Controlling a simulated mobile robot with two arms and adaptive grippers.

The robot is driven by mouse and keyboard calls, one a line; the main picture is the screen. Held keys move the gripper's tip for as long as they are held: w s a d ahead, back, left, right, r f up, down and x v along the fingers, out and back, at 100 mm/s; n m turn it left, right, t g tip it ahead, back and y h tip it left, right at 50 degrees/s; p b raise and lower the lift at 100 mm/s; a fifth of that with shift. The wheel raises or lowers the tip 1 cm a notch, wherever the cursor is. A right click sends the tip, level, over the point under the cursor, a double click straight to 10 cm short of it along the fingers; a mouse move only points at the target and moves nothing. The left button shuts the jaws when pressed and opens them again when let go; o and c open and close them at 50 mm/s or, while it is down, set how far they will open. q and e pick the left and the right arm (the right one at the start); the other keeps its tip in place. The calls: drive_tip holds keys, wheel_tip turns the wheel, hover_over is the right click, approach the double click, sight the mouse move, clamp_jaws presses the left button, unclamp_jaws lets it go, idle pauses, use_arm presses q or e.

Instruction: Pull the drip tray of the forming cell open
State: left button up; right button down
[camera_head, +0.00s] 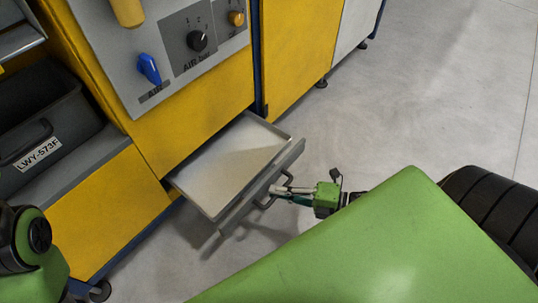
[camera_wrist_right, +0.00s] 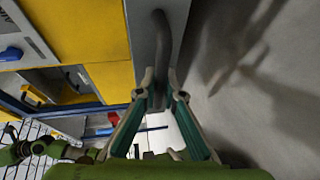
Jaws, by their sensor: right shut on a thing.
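The drip tray (camera_head: 228,165) is a shallow grey metal drawer, pulled well out of the yellow forming cell (camera_head: 195,115) low above the floor. Its inside looks empty. A dark bow handle (camera_head: 287,176) is on its front panel, and it also shows in the right wrist view (camera_wrist_right: 161,35). My right gripper (camera_head: 276,190) is at the handle, shut on it, with the fingertips on either side of the bar in the right wrist view (camera_wrist_right: 163,92). My left gripper is not seen; only a green and black part of my left arm shows at the lower left.
Above the tray is a control panel with a blue valve lever (camera_head: 149,68) and knobs (camera_head: 197,40). A dark bin (camera_head: 40,125) labelled LWY-573F sits at the left. The grey floor (camera_head: 400,100) in front of the cell and to the right is clear.

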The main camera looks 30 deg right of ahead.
drive_tip(key=shift+s+d, duration=0.1)
drive_tip(key=shift+d, duration=0.05)
drive_tip(key=c, duration=2.1)
unclamp_jaws()
drive_tip(key=shift+c, duration=0.2)
drive_tip(key=shift+s, duration=0.1)
drive_tip(key=v, duration=1.2)
drive_tip(key=shift+r, duration=0.1)
